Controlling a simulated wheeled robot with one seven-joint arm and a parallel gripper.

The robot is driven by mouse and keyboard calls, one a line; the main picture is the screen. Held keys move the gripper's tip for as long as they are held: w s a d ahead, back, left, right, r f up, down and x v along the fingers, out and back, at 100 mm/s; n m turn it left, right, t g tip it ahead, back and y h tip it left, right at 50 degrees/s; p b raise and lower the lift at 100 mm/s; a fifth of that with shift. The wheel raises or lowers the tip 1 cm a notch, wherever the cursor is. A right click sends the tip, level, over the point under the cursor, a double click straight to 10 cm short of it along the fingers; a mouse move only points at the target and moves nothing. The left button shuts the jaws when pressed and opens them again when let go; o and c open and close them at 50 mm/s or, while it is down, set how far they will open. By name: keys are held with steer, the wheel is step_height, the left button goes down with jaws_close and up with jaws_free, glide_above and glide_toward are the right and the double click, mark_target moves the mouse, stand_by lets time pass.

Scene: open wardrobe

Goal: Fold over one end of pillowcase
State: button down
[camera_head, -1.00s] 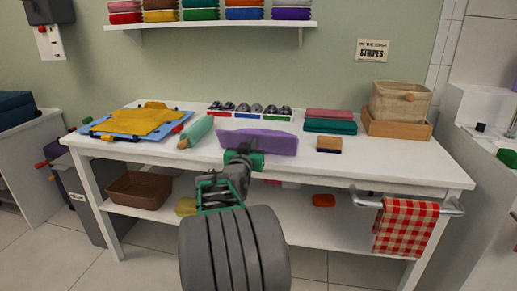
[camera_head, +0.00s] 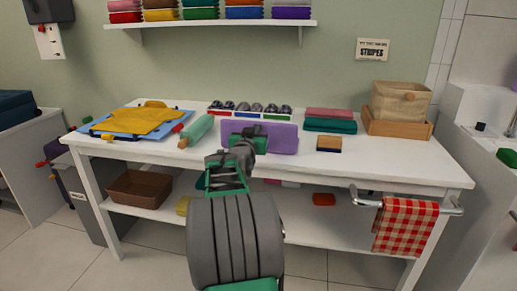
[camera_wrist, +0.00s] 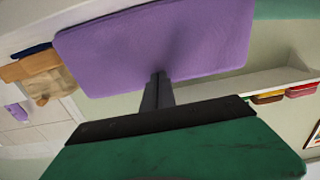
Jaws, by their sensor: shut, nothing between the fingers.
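The purple cloth (camera_head: 280,139), which I take to be the pillowcase, is at the front middle of the white table (camera_head: 350,165). It shows as a smooth, flat rectangular panel. In the wrist view the purple cloth (camera_wrist: 205,40) fills the upper middle, with soft shading on it. My gripper (camera_head: 243,133) is in front of the cloth in the head view and hides part of it. In the wrist view my gripper's fingers (camera_wrist: 159,82) are together, with their tips overlapping the cloth's lower edge. Whether they touch it I cannot tell.
A teal roller (camera_head: 197,131) and a blue board (camera_head: 100,130) with yellow cloth (camera_head: 140,120) lie to the left. A tray of dark items (camera_head: 250,110) is behind. Folded cloths (camera_head: 330,125), a small sponge-like block (camera_head: 328,144) and a basket (camera_head: 400,103) are to the right.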

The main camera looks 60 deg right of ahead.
steer(key=shift+x, duration=2.05)
steer(key=s+a+r, duration=0.2)
steer(key=a+r, duration=0.2)
steer(key=shift+a+r+b, duration=0.3)
steer(key=shift+r+b, duration=0.1)
steer(key=shift+b, duration=0.05)
steer(key=shift+a, duration=0.1)
